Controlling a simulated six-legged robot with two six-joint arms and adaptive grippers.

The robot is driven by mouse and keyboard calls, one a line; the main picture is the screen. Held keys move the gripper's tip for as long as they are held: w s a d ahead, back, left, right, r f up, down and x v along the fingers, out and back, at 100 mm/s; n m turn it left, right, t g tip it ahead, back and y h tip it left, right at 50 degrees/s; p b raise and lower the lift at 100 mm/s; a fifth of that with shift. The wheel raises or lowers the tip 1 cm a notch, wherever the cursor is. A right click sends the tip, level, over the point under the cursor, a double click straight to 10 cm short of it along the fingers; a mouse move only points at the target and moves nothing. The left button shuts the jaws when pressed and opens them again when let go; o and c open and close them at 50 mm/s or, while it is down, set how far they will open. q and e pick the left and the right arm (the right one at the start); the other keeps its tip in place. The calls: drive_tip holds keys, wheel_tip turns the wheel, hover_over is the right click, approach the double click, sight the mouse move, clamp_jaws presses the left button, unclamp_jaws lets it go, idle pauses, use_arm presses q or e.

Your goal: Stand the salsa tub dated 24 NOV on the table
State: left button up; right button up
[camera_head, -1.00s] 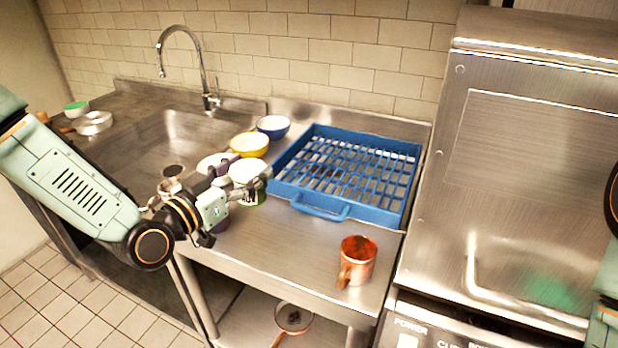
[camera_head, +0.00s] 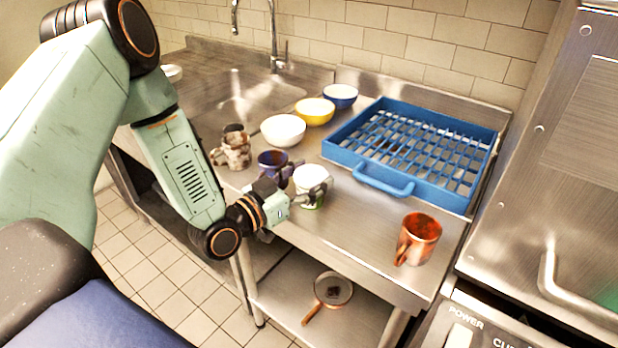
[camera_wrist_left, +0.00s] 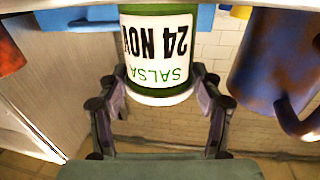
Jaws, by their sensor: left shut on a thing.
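The salsa tub (camera_head: 312,179) is white and green with a white lid in the head view. In the left wrist view the tub (camera_wrist_left: 160,60) shows a label reading SALSA 24 NOV, upside down in the picture. My left gripper (camera_head: 300,190) is shut on the tub, with a finger on each side of it. The tub is over the front edge area of the steel table (camera_head: 350,235); I cannot tell whether its base touches the surface. My right gripper is not in view.
A dark blue mug (camera_head: 272,164) is close beside the tub. A mottled mug (camera_head: 235,150), white bowl (camera_head: 283,130), yellow bowl (camera_head: 315,111) and blue bowl (camera_head: 341,96) stand behind. A blue rack (camera_head: 384,184) is at right. An orange mug (camera_head: 418,240) stands front right, with clear steel between.

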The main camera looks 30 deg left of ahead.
use_arm(q)
drive_tip(key=shift+w+d+r, duration=0.1)
drive_tip(key=shift+d, duration=0.15)
drive_tip(key=o, duration=1.1)
drive_tip(key=shift+f, duration=0.2)
drive_tip(key=shift+c, duration=0.2)
drive_tip(key=o, duration=0.3)
drive_tip(key=shift+a, duration=0.2)
drive_tip(key=shift+o, duration=0.6)
drive_tip(key=shift+d, duration=0.2)
drive_tip(key=shift+r, duration=0.1)
